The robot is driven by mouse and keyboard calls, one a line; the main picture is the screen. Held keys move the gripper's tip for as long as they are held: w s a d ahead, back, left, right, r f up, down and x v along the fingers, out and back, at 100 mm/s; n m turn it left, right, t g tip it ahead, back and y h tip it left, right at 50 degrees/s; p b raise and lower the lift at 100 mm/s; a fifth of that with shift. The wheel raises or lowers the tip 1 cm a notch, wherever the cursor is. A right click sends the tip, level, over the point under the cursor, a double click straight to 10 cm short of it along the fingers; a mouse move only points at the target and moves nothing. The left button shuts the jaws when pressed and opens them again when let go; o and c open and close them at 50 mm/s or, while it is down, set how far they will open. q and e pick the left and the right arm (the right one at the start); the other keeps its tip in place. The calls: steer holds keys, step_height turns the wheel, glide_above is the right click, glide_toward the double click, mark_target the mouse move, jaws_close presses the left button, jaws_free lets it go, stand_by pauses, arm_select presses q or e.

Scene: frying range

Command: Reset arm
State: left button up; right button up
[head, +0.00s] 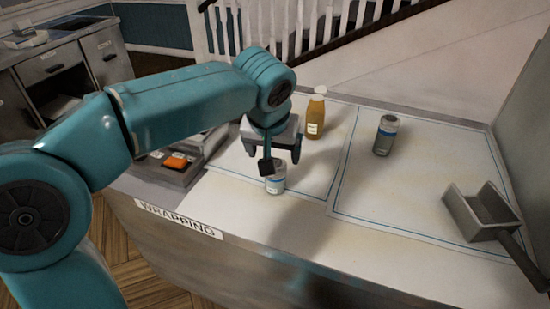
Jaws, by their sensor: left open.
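My left arm comes in from the left, and its left gripper (281,160) points down over the counter (262,221). It is open, with its fingers just above and behind a small grey shaker (276,182) with a blue and white band. The shaker stands upright on the counter; I cannot tell whether a finger touches it. My right gripper is not in view.
A yellow bottle (315,113) stands behind the gripper, and a second grey shaker (385,135) stands to the right. A metal scoop (483,214) lies at the right edge. A box with an orange button (176,161) sits left. The right mat's front is clear.

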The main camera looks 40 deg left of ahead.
arm_select(q)
steer(key=shift+s+r, duration=0.15)
steer(key=shift+r, duration=0.2)
